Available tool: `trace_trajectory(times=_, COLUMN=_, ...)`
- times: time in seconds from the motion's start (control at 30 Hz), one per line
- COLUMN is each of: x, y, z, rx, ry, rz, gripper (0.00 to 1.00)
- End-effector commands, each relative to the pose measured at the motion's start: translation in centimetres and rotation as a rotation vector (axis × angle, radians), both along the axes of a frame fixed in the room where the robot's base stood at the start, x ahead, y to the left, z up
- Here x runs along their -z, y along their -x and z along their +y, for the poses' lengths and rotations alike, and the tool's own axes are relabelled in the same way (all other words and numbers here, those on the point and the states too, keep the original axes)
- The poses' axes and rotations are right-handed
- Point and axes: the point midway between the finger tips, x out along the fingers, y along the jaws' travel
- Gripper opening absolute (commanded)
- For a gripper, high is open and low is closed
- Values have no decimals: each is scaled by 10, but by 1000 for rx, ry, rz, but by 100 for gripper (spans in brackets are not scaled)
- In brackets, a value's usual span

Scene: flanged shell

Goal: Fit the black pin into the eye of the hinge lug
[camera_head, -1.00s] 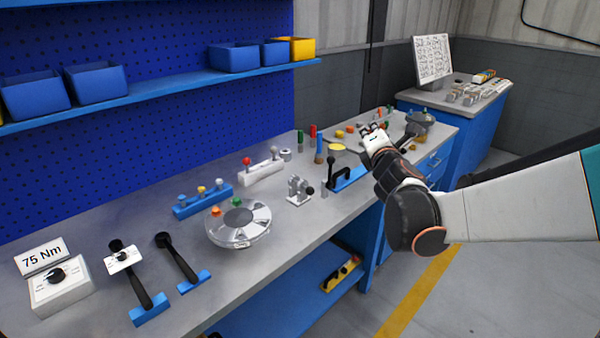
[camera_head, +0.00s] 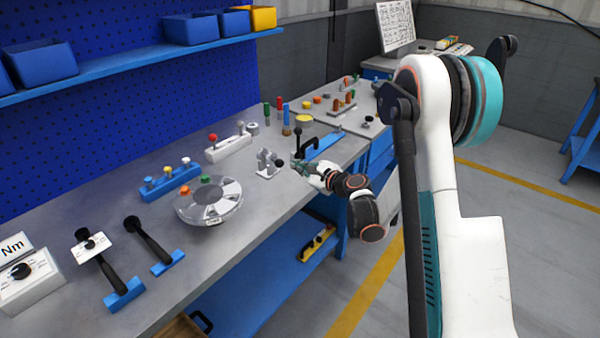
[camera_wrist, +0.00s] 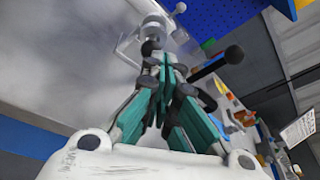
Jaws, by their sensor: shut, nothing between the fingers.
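The hinge lug (camera_head: 266,162) is a small silver bracket with upright plates, standing near the bench's front edge in the head view. The black pin (camera_head: 279,163) shows as a dark round head at the lug's right side; whether its shaft sits in the eye I cannot tell. My gripper (camera_head: 297,168) is just right of the pin, low over the bench edge. In the wrist view my gripper (camera_wrist: 164,68) has its teal fingers together, shut and empty. Beyond the tips are the pale lug (camera_wrist: 152,28) and a dark round head, seemingly the pin (camera_wrist: 150,47); the fingers partly cover this area.
A toggle clamp with a black handle (camera_head: 299,140) stands close behind my gripper; its black knob (camera_wrist: 234,54) shows in the wrist view. A clear round flanged shell (camera_head: 210,203) lies left of the lug. A blue block with knobs (camera_head: 171,183) is further left.

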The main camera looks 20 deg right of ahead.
Motion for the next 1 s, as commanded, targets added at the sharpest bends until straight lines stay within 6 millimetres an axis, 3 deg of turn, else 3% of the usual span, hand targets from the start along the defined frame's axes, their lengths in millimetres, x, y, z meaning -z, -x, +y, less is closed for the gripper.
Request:
trace_trajectory(times=0.17, x=17, y=1, z=1, rx=-29, ry=59, rz=3, gripper=0)
trace_trajectory(times=0.37, x=20, y=-8, z=6, rx=-33, ry=62, rz=4, gripper=0)
trace_trajectory(times=0.8, x=30, y=-47, z=25, rx=-32, ry=60, rz=3, gripper=0)
trace_trajectory(times=1.0, x=31, y=-51, z=26, rx=-31, ry=60, rz=3, gripper=0)
